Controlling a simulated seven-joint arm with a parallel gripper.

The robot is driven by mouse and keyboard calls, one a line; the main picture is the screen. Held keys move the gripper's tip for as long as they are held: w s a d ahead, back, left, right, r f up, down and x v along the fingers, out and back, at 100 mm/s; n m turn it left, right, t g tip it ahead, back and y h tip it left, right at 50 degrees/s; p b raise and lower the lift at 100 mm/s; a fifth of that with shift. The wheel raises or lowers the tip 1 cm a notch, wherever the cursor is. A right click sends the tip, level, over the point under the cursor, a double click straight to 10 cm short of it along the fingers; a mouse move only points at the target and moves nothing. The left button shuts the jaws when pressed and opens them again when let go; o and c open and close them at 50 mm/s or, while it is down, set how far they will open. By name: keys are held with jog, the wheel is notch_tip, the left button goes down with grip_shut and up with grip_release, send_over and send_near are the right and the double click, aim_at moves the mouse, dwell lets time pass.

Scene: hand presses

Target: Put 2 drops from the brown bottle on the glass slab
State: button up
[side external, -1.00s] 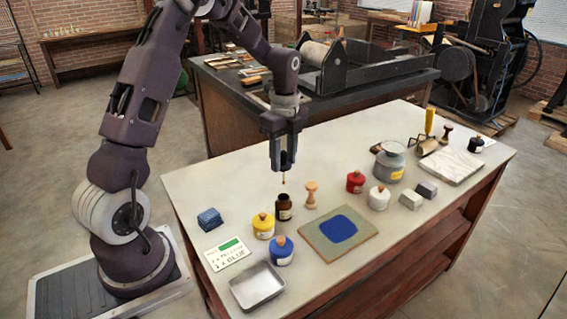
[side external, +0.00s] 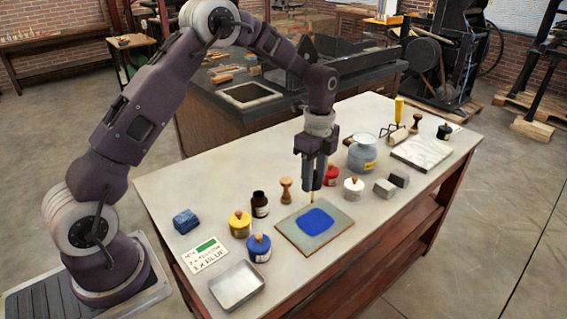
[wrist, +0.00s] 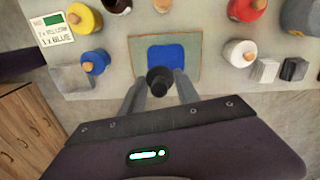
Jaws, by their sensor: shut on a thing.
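My gripper (side external: 314,180) is shut on a dropper (side external: 313,198) with a dark bulb and a thin pale tip pointing down. The bulb (wrist: 160,80) shows between the two fingers in the wrist view. The dropper is over the back part of the glass slab (side external: 308,248), which carries a blue patch (side external: 315,221); I cannot tell the exact gap. No separate drop can be made out on the slab. The brown bottle (side external: 260,205) stands upright to the left of the slab; its top edge of frame part shows in the wrist view (wrist: 117,5).
Yellow (side external: 240,224), blue (side external: 258,248), red (side external: 330,175) and white (side external: 353,188) jars stand around the slab. A wooden stamp (side external: 286,190) stands behind it. A card (side external: 205,255) and a metal tray (side external: 237,287) lie at the left. Grey blocks (side external: 385,188) stand right.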

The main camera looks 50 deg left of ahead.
jog(key=shift+w+d+f, duration=0.1)
jog(key=shift+d+f, duration=0.15)
jog(key=shift+f, duration=2.8)
jog(key=shift+f, duration=0.5)
jog(key=shift+r, duration=0.1)
jog(key=shift+r, duration=3.4)
jog(key=shift+r, duration=0.1)
jog(key=shift+r, duration=0.8)
